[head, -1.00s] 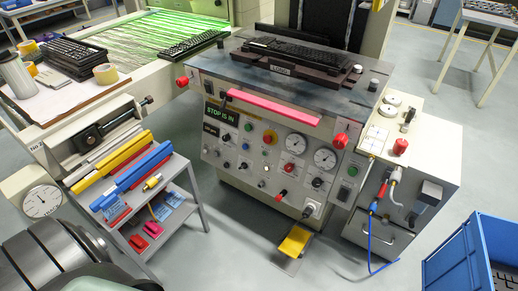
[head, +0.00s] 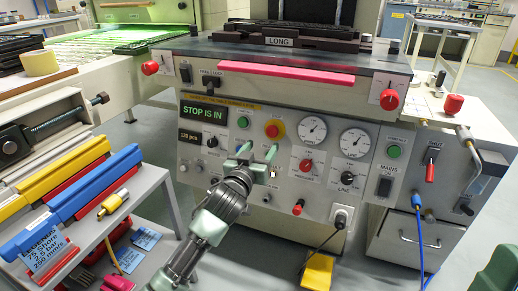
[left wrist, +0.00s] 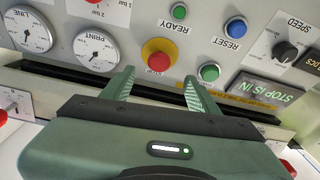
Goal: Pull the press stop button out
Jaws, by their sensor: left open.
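The press stop button is a red mushroom head (head: 273,129) on a yellow ring, in the middle of the press's front panel. The green display (head: 204,112) to its left reads "STOP IS IN". My left gripper (head: 258,151) is open and empty, just below the button in the head view, its two fingers pointing at the panel. In the left wrist view the stop button (left wrist: 158,55) shows whole beyond the open left gripper (left wrist: 158,82), nearly centred between the fingertips, and the fingers appear apart from it. My right gripper is not in view.
Close around the button sit a green button (head: 243,122), a blue button (head: 242,147) and a pressure gauge (head: 312,129). A pink bar (head: 287,75) runs above. A shelf with blue and yellow squeegees (head: 95,185) stands at the left.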

